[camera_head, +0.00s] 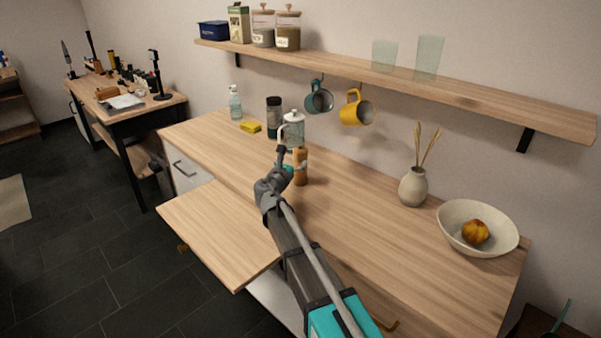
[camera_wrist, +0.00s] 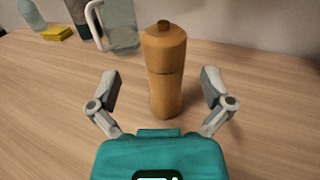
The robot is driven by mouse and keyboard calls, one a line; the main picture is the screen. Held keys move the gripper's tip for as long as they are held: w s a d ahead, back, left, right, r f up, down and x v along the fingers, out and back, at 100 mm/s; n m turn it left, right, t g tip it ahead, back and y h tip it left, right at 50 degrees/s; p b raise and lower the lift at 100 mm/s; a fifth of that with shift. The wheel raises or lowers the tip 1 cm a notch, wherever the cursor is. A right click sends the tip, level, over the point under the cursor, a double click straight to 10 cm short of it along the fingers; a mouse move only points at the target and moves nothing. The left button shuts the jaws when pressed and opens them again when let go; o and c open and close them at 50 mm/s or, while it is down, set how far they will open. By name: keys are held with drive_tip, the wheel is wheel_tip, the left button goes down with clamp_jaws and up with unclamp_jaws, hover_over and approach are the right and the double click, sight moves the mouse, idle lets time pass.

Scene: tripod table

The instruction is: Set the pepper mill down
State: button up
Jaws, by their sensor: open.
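The pepper mill (camera_wrist: 164,85) is a wooden, orange-brown cylinder with a small dark knob on top. It stands upright on the wooden counter (camera_wrist: 50,110). In the head view the mill (camera_head: 301,168) is beside the end of my arm, on the counter (camera_head: 340,220). My gripper (camera_wrist: 162,90) is open, with one grey finger on each side of the mill. In the wrist view there is a visible gap between each finger and the mill. The gripper (camera_head: 290,170) is small and partly hidden by my arm in the head view.
A glass jug with a white handle (camera_head: 293,130) stands just behind the mill. A dark canister (camera_head: 274,117), yellow sponge (camera_head: 250,127) and clear bottle (camera_head: 235,103) are farther left. A vase (camera_head: 413,187) and bowl (camera_head: 455,226) stand right. Mugs (camera_head: 319,98) hang above under the shelf (camera_head: 400,78).

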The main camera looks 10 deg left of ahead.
sight(298, 156)
drive_tip(key=shift+w+d, duration=0.1)
drive_tip(key=shift+w, duration=0.15)
drive_tip(key=shift+w, duration=0.1)
drive_tip(key=shift+x, duration=2.55)
drive_tip(key=shift+d, duration=0.2)
drive_tip(key=c, duration=1.3)
